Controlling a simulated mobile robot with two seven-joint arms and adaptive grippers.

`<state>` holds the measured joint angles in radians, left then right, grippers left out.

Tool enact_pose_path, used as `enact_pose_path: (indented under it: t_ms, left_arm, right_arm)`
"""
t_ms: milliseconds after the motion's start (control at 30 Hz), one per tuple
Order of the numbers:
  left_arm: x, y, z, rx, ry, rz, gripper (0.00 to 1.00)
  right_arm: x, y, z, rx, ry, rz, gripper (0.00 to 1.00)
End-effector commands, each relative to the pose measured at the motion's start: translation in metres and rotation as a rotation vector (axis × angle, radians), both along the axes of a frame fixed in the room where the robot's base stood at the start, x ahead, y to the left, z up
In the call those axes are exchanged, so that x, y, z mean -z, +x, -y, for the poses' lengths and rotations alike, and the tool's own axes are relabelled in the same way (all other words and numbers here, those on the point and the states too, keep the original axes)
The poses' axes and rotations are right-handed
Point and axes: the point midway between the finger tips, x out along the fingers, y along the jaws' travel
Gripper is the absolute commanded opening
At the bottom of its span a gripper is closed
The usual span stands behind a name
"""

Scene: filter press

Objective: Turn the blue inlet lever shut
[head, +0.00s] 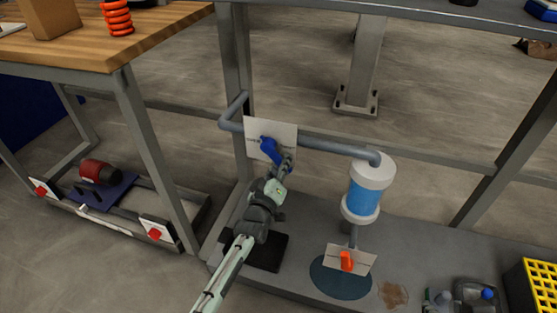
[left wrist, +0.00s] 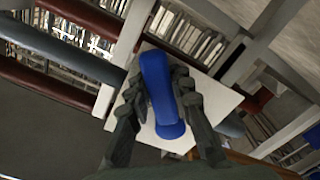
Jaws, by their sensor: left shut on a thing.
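The blue inlet lever (head: 269,149) sits on the grey pipe in front of a pale plate (head: 284,128). In the head view it slants from upper left down to the right. My left gripper (head: 284,166) is at its lower right end. In the left wrist view the blue lever (left wrist: 160,88) lies between the two dark fingers of my left gripper (left wrist: 161,95), which is shut on it. The pale plate (left wrist: 222,97) shows behind it. The lever's far end is partly hidden by the gripper in the head view. My right gripper is in neither view.
The grey pipe (head: 335,147) runs right to a white and blue filter housing (head: 364,190). A frame post (head: 238,60) stands close by the inlet lever. A yellow crate (head: 536,285) is at far right.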

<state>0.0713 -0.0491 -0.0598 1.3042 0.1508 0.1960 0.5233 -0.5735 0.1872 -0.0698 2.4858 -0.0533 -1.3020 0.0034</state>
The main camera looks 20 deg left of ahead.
Motion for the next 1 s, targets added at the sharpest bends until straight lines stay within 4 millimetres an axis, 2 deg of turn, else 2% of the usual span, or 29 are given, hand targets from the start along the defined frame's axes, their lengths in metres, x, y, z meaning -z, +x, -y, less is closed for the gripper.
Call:
enact_pose_path:
  t_ms: [300,733,767,900,1000]
  left_arm:
    - [-0.003,-0.001,0.003,0.000,-0.078,-0.004,0.00]
    - [-0.003,-0.001,0.004,0.000,-0.091,-0.004,0.00]
    - [-0.003,-0.001,0.004,0.000,-0.091,-0.004,0.23]
    - [-0.003,-0.001,0.004,0.000,-0.089,-0.004,0.41]
    - [-0.003,-0.001,0.004,0.000,-0.087,-0.004,0.43]
  right_arm:
    - [0.007,-0.019,0.015,0.032,-0.029,-0.094,0.40]
    - [0.008,-0.021,0.016,0.036,-0.032,-0.102,0.40]
    - [0.008,-0.021,0.016,0.036,-0.032,-0.102,0.40]
    - [0.008,-0.021,0.016,0.035,-0.032,-0.101,0.40]
    - [0.009,-0.021,0.016,0.035,-0.032,-0.101,0.40]
